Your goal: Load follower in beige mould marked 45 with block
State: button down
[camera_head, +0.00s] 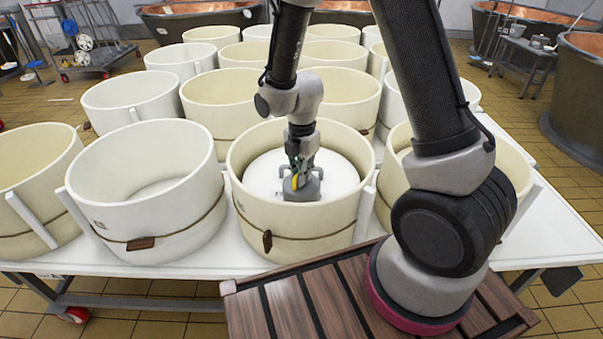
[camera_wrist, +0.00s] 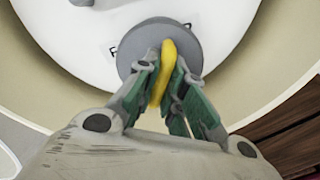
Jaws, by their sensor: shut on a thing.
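A beige mould (camera_head: 300,228) with a cord and wooden toggle around it stands at the table's front, in the middle of the head view. A white round follower (camera_head: 258,178) lies inside it; it also fills the top of the wrist view (camera_wrist: 70,40). A grey block (camera_head: 303,190) sits on the follower's middle and shows as a grey disc in the wrist view (camera_wrist: 190,35). My gripper (camera_head: 297,175) points down into the mould, its fingers (camera_wrist: 168,90) shut on the block's yellow handle (camera_wrist: 168,70). A label on the follower is partly hidden. I cannot read the mould's number.
Several other beige and white moulds, such as the one at left (camera_head: 140,200), crowd the white table (camera_head: 210,265). A slatted wooden surface (camera_head: 300,305) lies in front. Copper vats (camera_head: 200,20) and a trolley (camera_head: 85,35) stand behind on the tiled floor.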

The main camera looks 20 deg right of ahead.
jog(key=shift+f, duration=0.75)
dwell(0.8)
jog(key=c, duration=1.4)
grip_release()
jog(key=shift+c, duration=0.2)
jog(key=shift+r, duration=3.5)
